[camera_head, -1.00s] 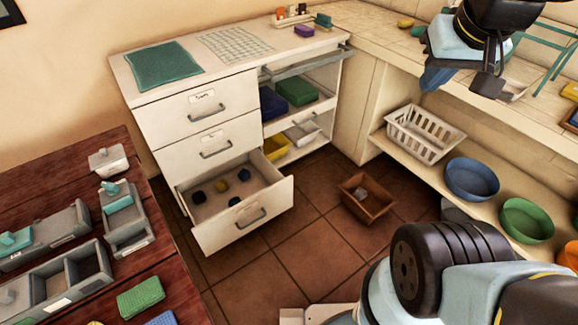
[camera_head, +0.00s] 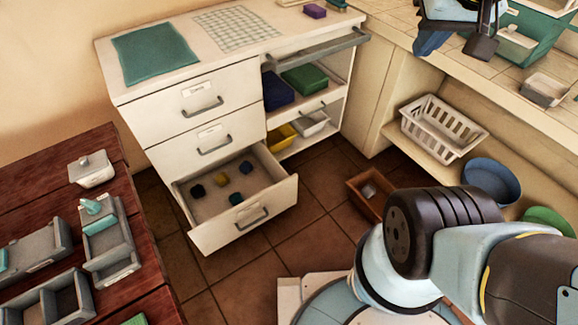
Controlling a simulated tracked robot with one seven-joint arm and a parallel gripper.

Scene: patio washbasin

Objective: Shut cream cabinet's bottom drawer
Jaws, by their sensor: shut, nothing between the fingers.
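The cream cabinet (camera_head: 160,124) stands against the wall left of centre. Its bottom drawer (camera_head: 232,224) is pulled well out, and several small dark and yellow items lie inside it. The two drawers above, the top one (camera_head: 196,100) and the middle one (camera_head: 206,140), are shut. My gripper (camera_head: 430,44) is at the top right, above the counter side, shut and empty. It is well away from the bottom drawer and touches nothing that I can see.
A dark red wooden table (camera_head: 128,212) with grey containers stands at the left, near the drawer's left side. A brown box (camera_head: 362,204) sits on the tiled floor right of the drawer. A white basket (camera_head: 440,128) is on the right shelf. Floor before the drawer is partly clear.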

